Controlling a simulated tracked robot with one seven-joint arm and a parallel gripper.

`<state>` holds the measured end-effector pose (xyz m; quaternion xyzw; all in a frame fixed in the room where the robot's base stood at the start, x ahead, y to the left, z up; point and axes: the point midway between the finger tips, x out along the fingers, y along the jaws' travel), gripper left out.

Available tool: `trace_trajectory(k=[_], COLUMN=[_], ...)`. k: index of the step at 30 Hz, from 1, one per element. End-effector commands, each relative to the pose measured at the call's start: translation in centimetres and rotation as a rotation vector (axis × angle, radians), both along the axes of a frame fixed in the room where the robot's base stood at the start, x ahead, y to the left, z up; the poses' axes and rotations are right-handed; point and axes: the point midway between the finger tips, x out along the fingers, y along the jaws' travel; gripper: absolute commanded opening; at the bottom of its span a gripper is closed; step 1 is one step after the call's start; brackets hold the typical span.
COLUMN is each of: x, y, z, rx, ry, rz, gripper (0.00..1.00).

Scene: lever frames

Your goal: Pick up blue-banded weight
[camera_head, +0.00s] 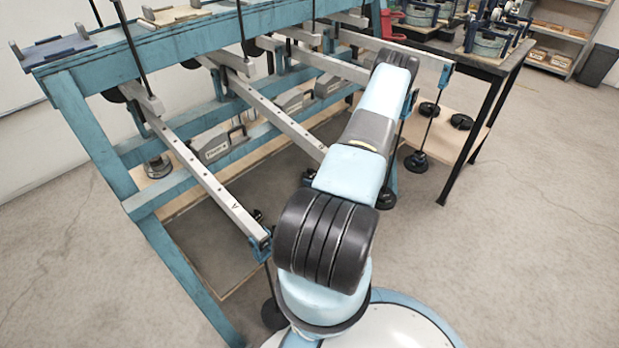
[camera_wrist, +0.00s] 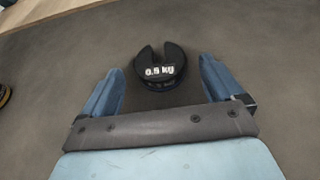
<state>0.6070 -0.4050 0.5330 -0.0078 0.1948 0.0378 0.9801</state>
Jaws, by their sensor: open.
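In the wrist view a black slotted weight (camera_wrist: 160,68) marked with a white label, apparently "0.5 kg", lies on a dark flat surface. Its slot faces away from my gripper. Its lower side is dark and faintly bluish, so I cannot be sure of a blue band. My gripper (camera_wrist: 161,78) is open, with one blue finger on each side of the weight. There is a visible gap between the weight and each finger, and nothing is held. In the head view my arm reaches away over the frame, and my gripper is hidden.
A dark disc with a yellow band (camera_wrist: 4,95) shows at the wrist view's left edge. In the head view, a teal lever frame (camera_head: 95,150) with metal beams (camera_head: 200,175) stands left of my arm. Black weights (camera_head: 461,121) sit on a wooden shelf. The right floor is clear.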

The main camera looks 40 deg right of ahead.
Motion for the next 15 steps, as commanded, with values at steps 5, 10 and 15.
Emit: trace_trajectory(k=[5, 10, 15], x=[1.8, 2.0, 2.0], y=[0.2, 0.2, 0.2], z=[-0.8, -0.9, -0.9], rx=[0.000, 0.001, 0.001], ry=[0.001, 0.001, 0.001], rz=[0.001, 0.000, 0.000], gripper=[0.94, 0.94, 0.83])
